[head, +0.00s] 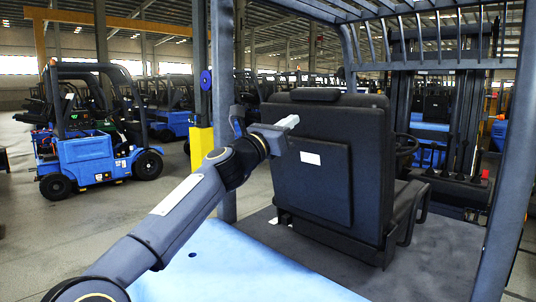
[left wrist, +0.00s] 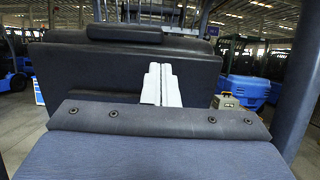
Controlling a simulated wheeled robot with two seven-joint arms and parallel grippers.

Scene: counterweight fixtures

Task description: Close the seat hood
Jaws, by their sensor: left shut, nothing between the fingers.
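The black seat (head: 312,180) of the forklift shows from behind, its tall backrest upright, with a white label. Its cushion (head: 410,203) points away to the right. A dark grey panel (head: 430,262) lies under and around the seat; I cannot tell its hood edges or any gap. My left gripper (head: 288,122) is shut and empty, at the upper left of the backrest. Whether it touches is unclear. In the left wrist view its pale fingers (left wrist: 161,85) stand before the dark backrest (left wrist: 100,68). My right gripper is not in view.
A light blue body surface (head: 240,265) lies below my left arm. Overhead-guard posts stand left (head: 222,100) and right (head: 512,170) of the seat. A steering wheel (head: 405,146) and levers are beyond it. A blue forklift (head: 88,155) is parked at left.

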